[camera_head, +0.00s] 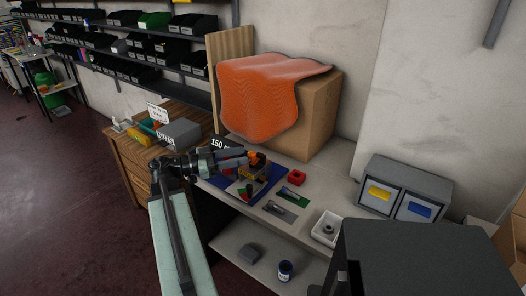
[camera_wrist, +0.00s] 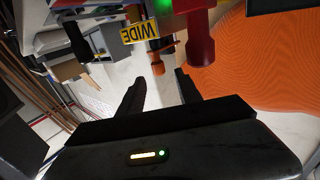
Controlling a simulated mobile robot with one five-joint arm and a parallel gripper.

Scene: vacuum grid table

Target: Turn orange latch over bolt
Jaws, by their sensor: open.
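My gripper (camera_head: 245,155) is open at the fixture on the blue mat in the head view. A small orange part (camera_head: 257,158), which looks like the latch, sits right at its fingertips. In the wrist view my two dark fingers (camera_wrist: 159,82) are spread apart with nothing seen between them. I cannot tell whether the fingers touch the orange piece. The bolt cannot be made out clearly.
A cardboard box (camera_head: 318,112) draped with an orange cloth (camera_head: 262,95) stands behind the fixture. Grey bins (camera_head: 405,190) stand farther right.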

